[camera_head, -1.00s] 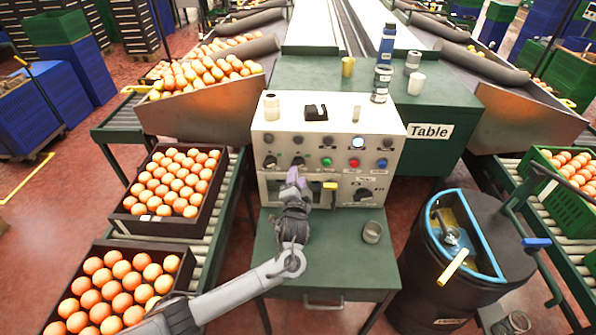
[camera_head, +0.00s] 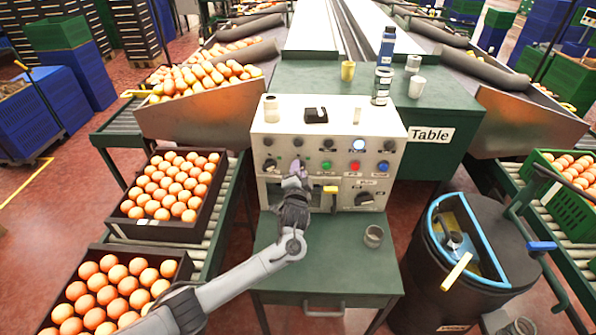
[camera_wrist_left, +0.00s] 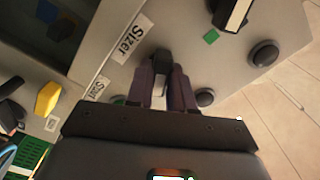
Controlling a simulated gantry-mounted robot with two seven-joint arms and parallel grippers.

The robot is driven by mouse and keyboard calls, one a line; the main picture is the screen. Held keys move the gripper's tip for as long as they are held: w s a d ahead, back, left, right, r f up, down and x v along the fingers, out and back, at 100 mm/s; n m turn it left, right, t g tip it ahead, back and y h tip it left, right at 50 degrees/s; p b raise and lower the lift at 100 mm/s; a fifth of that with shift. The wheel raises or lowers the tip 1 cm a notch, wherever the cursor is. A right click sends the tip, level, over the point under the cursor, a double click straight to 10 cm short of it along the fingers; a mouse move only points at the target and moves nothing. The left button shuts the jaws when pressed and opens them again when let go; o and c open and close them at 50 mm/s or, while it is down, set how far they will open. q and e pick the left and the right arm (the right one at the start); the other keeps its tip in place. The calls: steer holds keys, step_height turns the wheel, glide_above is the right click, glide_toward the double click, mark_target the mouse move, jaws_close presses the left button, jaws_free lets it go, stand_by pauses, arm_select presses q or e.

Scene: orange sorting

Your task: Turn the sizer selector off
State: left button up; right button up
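The sizer selector, a dark knob (camera_wrist_left: 162,58), shows in the left wrist view beside the "Sizer" label (camera_wrist_left: 130,38). My left gripper (camera_wrist_left: 162,72) has its two purple fingers on either side of this knob. I cannot tell whether they press on it, and its pointer direction is mostly hidden. In the head view my left gripper (camera_head: 297,172) reaches up to the lower row of the grey control panel (camera_head: 330,116), left of the green button (camera_head: 326,166), and covers the knob there. My right gripper is not in view.
A red button (camera_head: 354,166), a blue button (camera_head: 381,166) and a large dark knob (camera_head: 364,198) are to the right. A yellow handle (camera_head: 331,189) is close beside the fingers. Orange crates (camera_head: 152,231) stand left.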

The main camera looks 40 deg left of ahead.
arm_select(q)
jaws_close()
steer(key=shift+n, duration=0.4)
steer(key=shift+n+p, duration=1.5)
steer(key=shift+n, duration=4)
